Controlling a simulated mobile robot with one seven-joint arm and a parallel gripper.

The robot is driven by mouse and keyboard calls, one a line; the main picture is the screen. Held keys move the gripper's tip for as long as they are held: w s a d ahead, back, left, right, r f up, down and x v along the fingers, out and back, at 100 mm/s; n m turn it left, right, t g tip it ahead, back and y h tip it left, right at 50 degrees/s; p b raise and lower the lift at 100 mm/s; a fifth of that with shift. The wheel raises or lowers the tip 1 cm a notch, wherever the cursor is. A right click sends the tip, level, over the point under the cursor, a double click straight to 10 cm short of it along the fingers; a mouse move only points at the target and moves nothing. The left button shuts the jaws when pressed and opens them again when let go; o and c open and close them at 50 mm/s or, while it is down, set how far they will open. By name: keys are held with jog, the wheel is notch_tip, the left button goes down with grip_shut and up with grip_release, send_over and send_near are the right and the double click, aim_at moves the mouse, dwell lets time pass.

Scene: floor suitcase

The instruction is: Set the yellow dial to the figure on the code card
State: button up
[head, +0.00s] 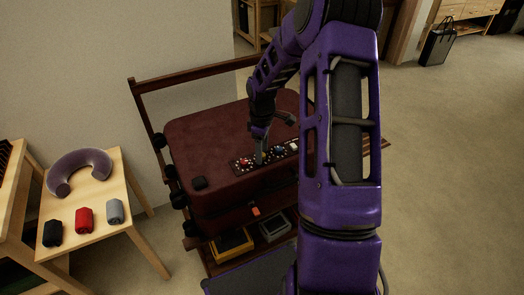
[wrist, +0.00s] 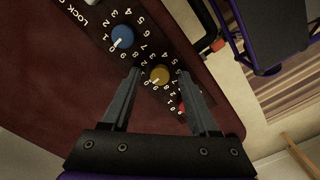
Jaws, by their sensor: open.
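The yellow dial (wrist: 160,75) is on a dark strip (wrist: 78,10) with white figures, set in the dark red suitcase (head: 215,130). Its pale pointer mark points to the lower left in the wrist view; I cannot read its figure surely. My gripper (wrist: 159,74) is open, its fingers on either side of the yellow dial in that view; contact cannot be told. In the head view my gripper (head: 261,158) reaches down to the strip and mostly hides this dial. A small white patch (head: 294,146) at the strip's right end may be the code card; its figure is unreadable.
A blue dial (wrist: 123,37) and a red dial (wrist: 182,107) flank the yellow one closely. The suitcase lies on a wooden rack (head: 190,75). A side table (head: 100,190) at left holds a neck pillow (head: 80,168) and small rolled items. Open floor (head: 450,160) lies right.

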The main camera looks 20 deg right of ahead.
grip_shut()
dwell(0.5)
jog(key=m, duration=0.5)
jog(key=shift+m, duration=0.4)
jog(key=m, duration=1)
jog(key=shift+r+m, duration=0.1)
jog(key=shift+m, duration=0.3)
jog(key=shift+m+p, duration=0.3)
jog(key=shift+m, duration=2)
